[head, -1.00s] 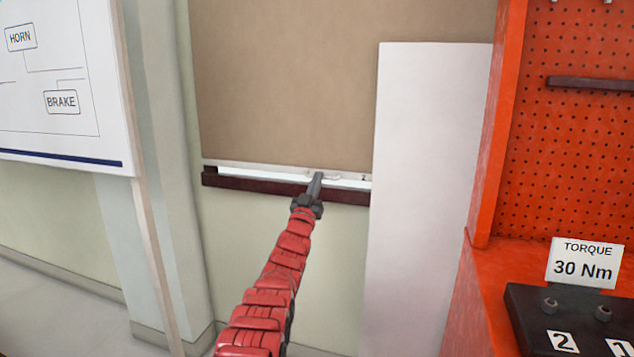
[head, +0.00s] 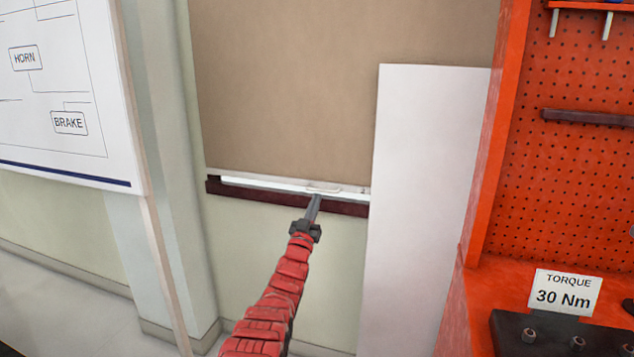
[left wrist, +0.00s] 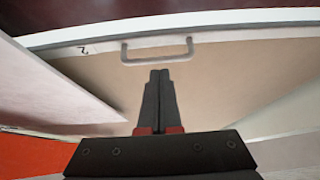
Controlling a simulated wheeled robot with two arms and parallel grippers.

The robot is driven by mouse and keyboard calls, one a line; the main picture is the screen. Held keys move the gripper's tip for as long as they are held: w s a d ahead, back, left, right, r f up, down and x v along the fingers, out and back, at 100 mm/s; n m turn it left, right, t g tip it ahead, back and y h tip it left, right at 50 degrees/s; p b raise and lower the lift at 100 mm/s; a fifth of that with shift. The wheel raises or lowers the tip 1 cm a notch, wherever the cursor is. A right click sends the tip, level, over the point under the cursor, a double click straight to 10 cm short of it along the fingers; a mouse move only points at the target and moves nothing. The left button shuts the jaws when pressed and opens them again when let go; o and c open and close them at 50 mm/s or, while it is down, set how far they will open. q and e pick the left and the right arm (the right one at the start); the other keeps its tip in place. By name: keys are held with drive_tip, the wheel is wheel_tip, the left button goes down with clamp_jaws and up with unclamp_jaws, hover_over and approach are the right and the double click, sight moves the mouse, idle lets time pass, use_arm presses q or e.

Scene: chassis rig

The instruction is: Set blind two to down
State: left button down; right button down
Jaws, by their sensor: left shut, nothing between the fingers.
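The brown blind (head: 290,90) covers most of the window, its pale bottom bar a little above the dark red sill (head: 240,192). A thin bright strip shows between bar and sill. In the left wrist view the blind (left wrist: 215,85) carries a mark like a "2" and a grey handle (left wrist: 157,58) on its bar. The handle also shows in the head view (head: 323,188). My left gripper (head: 316,202) is shut and empty, its tips close to the handle; in the left wrist view the tips (left wrist: 159,72) appear just short of it. Contact cannot be told. My right gripper is not in view.
A white panel (head: 425,200) stands right of the window and overlaps its edge. An orange pegboard bench (head: 560,150) is farther right, with a torque sign (head: 565,292). A white board (head: 70,95) is at the left.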

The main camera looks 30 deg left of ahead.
use_arm(q)
drive_tip(key=p+v, duration=0.8)
drive_tip(key=v, duration=0.6)
drive_tip(key=shift+s+f+p, duration=0.2)
drive_tip(key=shift+s+p, duration=0.1)
drive_tip(key=shift+p, duration=0.05)
drive_tip(key=shift+d, duration=0.3)
